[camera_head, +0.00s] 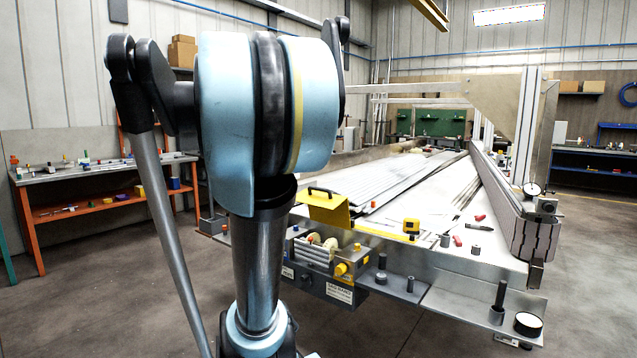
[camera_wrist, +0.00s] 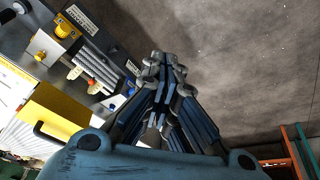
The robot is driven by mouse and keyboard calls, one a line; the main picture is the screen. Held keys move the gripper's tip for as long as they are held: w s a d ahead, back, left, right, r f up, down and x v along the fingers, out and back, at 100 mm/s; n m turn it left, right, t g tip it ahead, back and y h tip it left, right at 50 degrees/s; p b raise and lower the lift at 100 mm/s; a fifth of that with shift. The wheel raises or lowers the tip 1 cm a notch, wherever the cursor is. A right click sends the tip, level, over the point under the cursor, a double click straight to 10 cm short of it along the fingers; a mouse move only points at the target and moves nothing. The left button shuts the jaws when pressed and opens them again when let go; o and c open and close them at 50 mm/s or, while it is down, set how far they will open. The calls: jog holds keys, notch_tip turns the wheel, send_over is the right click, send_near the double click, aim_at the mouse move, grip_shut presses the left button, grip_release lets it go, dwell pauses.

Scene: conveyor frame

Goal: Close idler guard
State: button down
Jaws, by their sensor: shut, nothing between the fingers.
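The idler guard is a yellow cover (camera_head: 330,212) with a black handle, standing raised above a small roller unit (camera_head: 318,250) on the conveyor frame's near side. In the wrist view the yellow guard (camera_wrist: 58,103) and its black handle lie at the left, beside the exposed grey rollers (camera_wrist: 97,68). My gripper (camera_wrist: 165,62) is shut and empty in the wrist view. It appears over the grey floor, to the right of the roller unit and apart from the guard. The gripper is not visible in the head view, where my arm fills the centre-left.
A yellow knob (camera_head: 341,269) sticks out right of the rollers. Loose parts, including a yellow tape measure (camera_head: 411,226), lie on the conveyor bed. A shelf with a black round part (camera_head: 528,323) juts out at right. An orange workbench (camera_head: 100,180) stands left.

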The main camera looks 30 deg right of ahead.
jog(key=w+d+r+m+h, duration=0.1)
jog(key=w+d+r+m, duration=0.1)
jog(key=w+d+r, duration=0.5)
notch_tip(320, 180, up, 6)
jog(key=r+m+h, duration=0.1)
jog(key=m+h, duration=0.2)
jog(key=m, duration=0.3)
send_over(320, 196)
jog(key=a, duration=0.1)
jog(key=shift+g, duration=0.3)
jog(key=x, duration=0.8)
jog(key=shift+a+f, duration=0.2)
jog(key=shift+f, duration=0.3)
jog(key=shift+s+a+f, duration=0.3)
jog(key=shift+a+f, duration=0.4)
jog(key=shift+f, duration=0.1)
jog(key=shift+s+a+f, duration=0.2)
jog(key=shift+a+f, duration=0.35)
jog(key=shift+f, duration=0.2)
jog(key=shift+s, duration=0.15)
